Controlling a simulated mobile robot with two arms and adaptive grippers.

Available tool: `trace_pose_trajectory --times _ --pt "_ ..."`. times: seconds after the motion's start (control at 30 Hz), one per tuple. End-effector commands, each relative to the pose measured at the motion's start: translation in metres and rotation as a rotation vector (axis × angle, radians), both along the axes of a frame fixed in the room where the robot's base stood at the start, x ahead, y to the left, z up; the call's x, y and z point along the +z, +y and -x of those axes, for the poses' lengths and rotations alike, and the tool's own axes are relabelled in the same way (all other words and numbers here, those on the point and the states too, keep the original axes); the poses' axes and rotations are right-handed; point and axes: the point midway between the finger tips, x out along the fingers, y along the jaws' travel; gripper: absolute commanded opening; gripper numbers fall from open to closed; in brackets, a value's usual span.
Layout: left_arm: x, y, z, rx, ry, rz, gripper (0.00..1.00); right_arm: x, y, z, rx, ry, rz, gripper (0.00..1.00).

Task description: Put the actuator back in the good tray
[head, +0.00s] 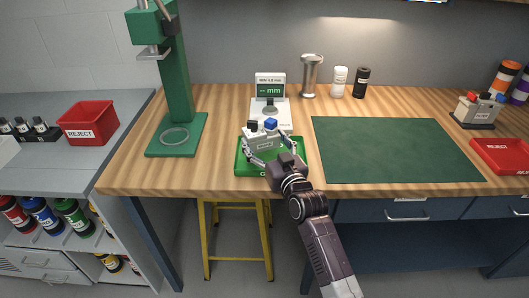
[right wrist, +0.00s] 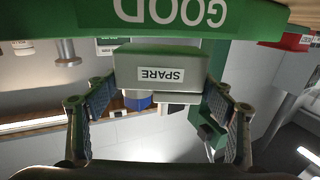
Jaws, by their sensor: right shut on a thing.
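The actuator (head: 260,143) is a light grey box with a black and a blue cap on top, upright over the green good tray (head: 240,171). My right gripper (head: 270,150) reaches in from the front and is shut on it, one finger at each side. In the right wrist view the actuator (right wrist: 160,60) shows upside down with a "SPARE" label between the fingers (right wrist: 160,115). The tray's "GOOD" front wall (right wrist: 240,22) is close beside its base. I cannot tell whether the base touches the tray floor. My left gripper is out of view.
A gauge with a display (head: 270,88) stands just behind the tray. A green press (head: 178,130) is to the left, a dark green mat (head: 395,150) to the right. A similar unit (head: 478,110) and a red reject tray (head: 505,155) are far right; a red reject bin (head: 88,122) is left.

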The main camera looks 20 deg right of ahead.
Motion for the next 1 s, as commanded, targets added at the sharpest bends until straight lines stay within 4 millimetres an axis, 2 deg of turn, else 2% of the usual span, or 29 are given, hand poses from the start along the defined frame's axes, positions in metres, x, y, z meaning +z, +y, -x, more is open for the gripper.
trace_pose_trajectory --times 0.3,0.73,0.77,0.9,1.0 --pt "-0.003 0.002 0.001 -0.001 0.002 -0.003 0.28 -0.037 0.0 0.0 -0.001 -0.005 -0.001 0.32" --pt "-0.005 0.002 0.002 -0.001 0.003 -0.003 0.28 -0.043 0.0 0.0 -0.001 -0.006 0.0 0.32" --pt "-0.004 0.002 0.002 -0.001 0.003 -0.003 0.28 -0.046 0.0 0.0 0.0 0.001 0.0 0.78" --pt "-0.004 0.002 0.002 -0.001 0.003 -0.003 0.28 -0.046 0.0 0.0 0.0 0.002 0.0 0.92" --pt "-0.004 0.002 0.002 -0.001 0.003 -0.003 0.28 -0.046 0.0 0.0 0.0 0.002 0.0 0.92"
